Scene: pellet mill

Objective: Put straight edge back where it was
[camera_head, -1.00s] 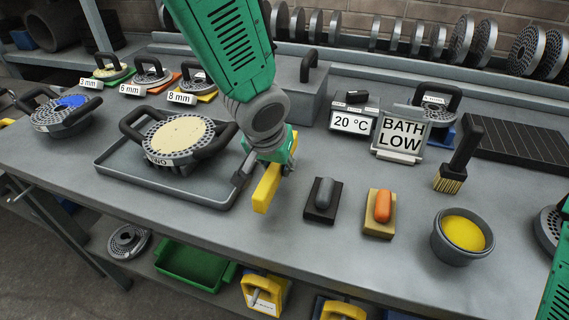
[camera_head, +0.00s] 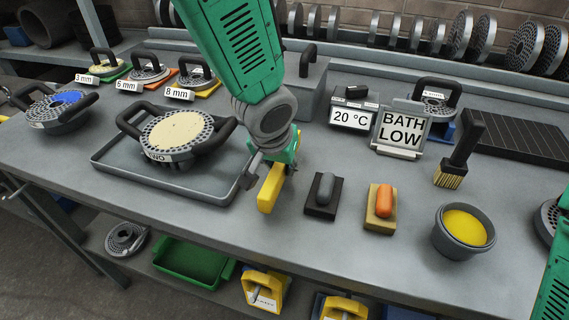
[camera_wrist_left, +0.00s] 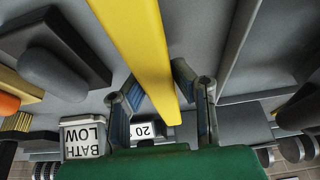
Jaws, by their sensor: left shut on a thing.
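The straight edge is a yellow bar (camera_head: 270,190). My left gripper (camera_head: 277,165) is shut on it, just right of the grey tray's right rim. The bar points toward the bench's front edge; its far end is hidden by the gripper. In the left wrist view the yellow bar (camera_wrist_left: 142,50) runs between the two fingers of the left gripper (camera_wrist_left: 160,95). I cannot tell whether the bar touches the bench. Part of my right arm shows at the right edge of the head view, but its gripper is not in view.
A grey tray (camera_head: 103,165) holds a handled die plate (camera_head: 177,137). Right of the bar are a dark block with a grey grip (camera_head: 324,192), an orange-gripped block (camera_head: 381,204), a brush (camera_head: 455,165) and a yellow-filled bowl (camera_head: 465,228). A BATH LOW sign (camera_head: 401,131) stands behind.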

